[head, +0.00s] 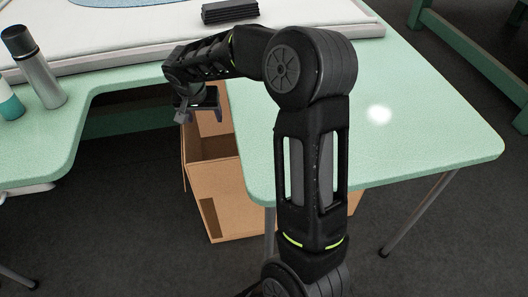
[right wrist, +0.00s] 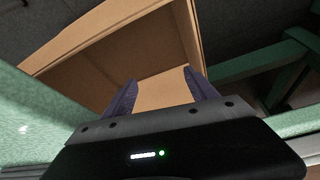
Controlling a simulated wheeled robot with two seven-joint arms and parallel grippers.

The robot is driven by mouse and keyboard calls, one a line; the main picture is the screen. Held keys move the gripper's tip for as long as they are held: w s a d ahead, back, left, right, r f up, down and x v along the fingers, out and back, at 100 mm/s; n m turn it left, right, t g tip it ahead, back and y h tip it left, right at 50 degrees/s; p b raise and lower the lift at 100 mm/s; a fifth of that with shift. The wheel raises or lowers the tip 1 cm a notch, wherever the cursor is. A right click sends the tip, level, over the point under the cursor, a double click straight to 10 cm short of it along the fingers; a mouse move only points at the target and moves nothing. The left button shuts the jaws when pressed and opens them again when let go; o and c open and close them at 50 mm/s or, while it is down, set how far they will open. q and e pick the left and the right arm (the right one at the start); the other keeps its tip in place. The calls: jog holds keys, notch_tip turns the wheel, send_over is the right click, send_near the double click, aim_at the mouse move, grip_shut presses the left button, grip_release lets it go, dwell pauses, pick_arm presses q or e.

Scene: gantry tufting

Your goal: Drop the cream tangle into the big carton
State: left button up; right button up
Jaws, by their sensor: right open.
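The big carton (head: 228,208) is an open brown cardboard box on the floor, partly under the green table. My right arm reaches out with its gripper (head: 198,112) over the carton's far part. In the right wrist view the gripper (right wrist: 160,78) points into the carton (right wrist: 105,52), its two dark fingers apart with only bare cardboard showing between them. I cannot see the cream tangle in either view; part of the carton's inside is hidden. My left gripper is not in view.
The green table (head: 430,150) wraps around the carton, its edges close to my right arm. A white framed board (head: 130,45) lies on it with a dark block (head: 230,11) on top. A grey bottle (head: 36,70) and a teal-and-white bottle (head: 8,102) stand at left.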

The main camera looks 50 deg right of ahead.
jog(key=shift+s+a+r, duration=0.2)
jog(key=shift+r, duration=0.45)
dwell(0.4)
